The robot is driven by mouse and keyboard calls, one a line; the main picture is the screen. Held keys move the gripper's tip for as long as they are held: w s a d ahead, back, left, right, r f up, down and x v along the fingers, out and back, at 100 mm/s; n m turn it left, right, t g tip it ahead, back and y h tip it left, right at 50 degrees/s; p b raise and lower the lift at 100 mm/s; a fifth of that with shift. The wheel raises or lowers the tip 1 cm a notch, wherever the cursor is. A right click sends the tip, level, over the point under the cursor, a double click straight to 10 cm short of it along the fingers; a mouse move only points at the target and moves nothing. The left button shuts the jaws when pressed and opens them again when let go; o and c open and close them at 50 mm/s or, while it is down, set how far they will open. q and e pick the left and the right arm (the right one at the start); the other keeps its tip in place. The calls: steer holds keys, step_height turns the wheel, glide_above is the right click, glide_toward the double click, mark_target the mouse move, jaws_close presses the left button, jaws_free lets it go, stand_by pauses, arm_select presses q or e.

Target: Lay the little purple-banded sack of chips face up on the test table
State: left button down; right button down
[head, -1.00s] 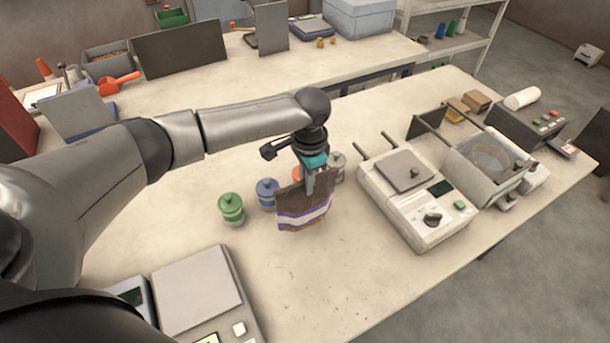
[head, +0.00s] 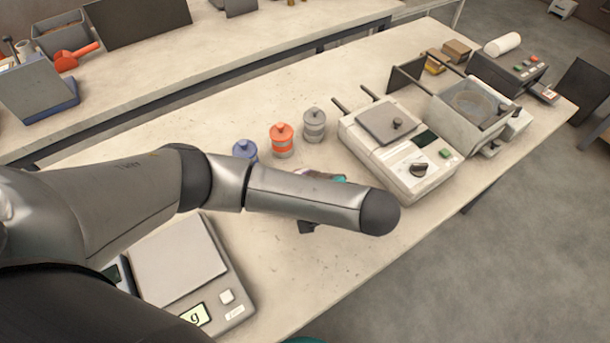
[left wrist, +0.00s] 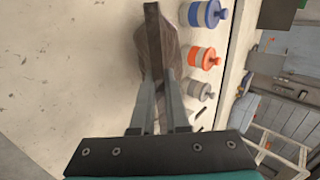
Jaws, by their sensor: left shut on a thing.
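My left gripper (left wrist: 158,88) is shut on the little sack (left wrist: 172,48). In the left wrist view the sack is brown, with a darker strip along one side, and sticks out past the fingertips over the pale table (left wrist: 75,65). No purple band is clear in that view. In the head view my own left forearm hides most of the gripper and sack. I cannot tell whether the sack touches the test table (head: 225,108) or which way its face points. My right gripper is not in view.
Blue (head: 245,150), orange (head: 282,140) and grey (head: 314,125) lidded pots stand just behind the gripper. A white tester (head: 398,145) stands to the right, a scale (head: 180,262) at front left. Bare tabletop lies between scale and tester.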

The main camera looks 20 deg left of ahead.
arm_select(q)
steer(key=shift+s+d+f+t+y+b, duration=0.15)
steer(key=shift+s+d+f+t+y, duration=0.5)
steer(key=shift+d+f, duration=0.2)
steer(key=shift+s+d+f+t+y+b, duration=0.15)
steer(key=shift+s+d+f+t+y, duration=0.35)
steer(key=shift+d+f+y, duration=0.3)
steer(key=shift+a+f, duration=0.1)
steer(key=c, duration=0.8)
jaws_free()
steer(key=shift+c, duration=0.2)
steer(key=shift+s, duration=0.1)
